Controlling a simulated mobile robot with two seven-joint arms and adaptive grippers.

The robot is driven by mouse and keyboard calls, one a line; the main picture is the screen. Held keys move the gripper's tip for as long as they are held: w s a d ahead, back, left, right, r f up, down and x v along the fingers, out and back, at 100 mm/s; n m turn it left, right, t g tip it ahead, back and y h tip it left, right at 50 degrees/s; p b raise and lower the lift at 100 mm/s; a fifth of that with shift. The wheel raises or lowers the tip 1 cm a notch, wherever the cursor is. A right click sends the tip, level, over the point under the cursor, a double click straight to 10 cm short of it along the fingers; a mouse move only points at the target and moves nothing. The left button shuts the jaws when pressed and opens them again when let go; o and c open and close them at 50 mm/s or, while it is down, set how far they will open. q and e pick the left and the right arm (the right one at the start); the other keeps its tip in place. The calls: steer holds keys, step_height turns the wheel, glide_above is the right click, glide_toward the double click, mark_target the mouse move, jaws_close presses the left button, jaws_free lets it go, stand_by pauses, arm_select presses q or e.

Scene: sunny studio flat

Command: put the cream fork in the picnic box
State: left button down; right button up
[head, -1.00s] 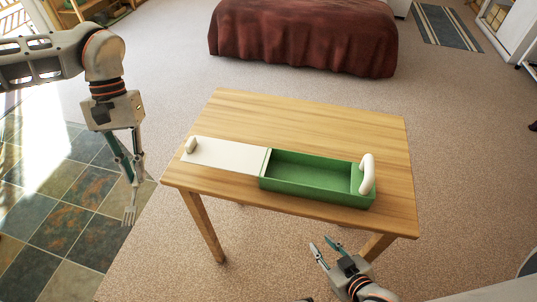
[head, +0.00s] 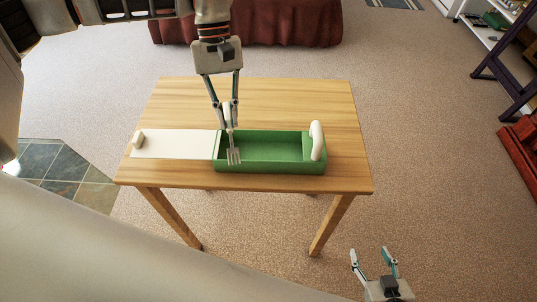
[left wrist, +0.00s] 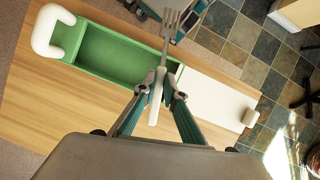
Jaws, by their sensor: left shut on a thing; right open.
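The cream fork (left wrist: 157,88) is held in my left gripper (left wrist: 158,98), which is shut on its handle; its grey tines point away from the jaws. In the head view the fork (head: 233,153) hangs tines down from my left gripper (head: 229,118), over the left end of the green picnic box (head: 270,168). I cannot tell how far its tines are below the rim. The box is open and looks empty, with a white handle (head: 317,141) at its right end. A white lid panel (head: 175,144) extends left from it. My right gripper (head: 375,262) is open and empty, low at the right.
The box stands on a wooden table (head: 255,100) with bare wood behind it. A red-brown draped piece of furniture (head: 285,30) is behind the table. A dark purple frame (head: 505,75) and shelves stand at the right. Carpet around the table is clear.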

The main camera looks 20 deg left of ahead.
arm_select(q)
steer(key=n, duration=0.2)
step_height(320, 180, up, 7)
steer(key=n+t+y+p, duration=0.1)
steer(key=n+t+y, duration=0.55)
steer(key=n, duration=2.85)
glide_above(265, 156)
steer(key=t+h, duration=0.1)
steer(key=h, duration=0.1)
steer(key=d+r+n+g+y, duration=0.15)
steer(key=n+g, duration=0.35)
steer(key=n, duration=0.9)
steer(key=shift+y, duration=0.3)
steer(key=f+p, duration=0.1)
steer(key=f, duration=1.8)
steer(key=shift+w+f+p, duration=0.2)
steer(key=shift+f+p, duration=0.2)
steer(key=c, duration=2.1)
jaws_free()
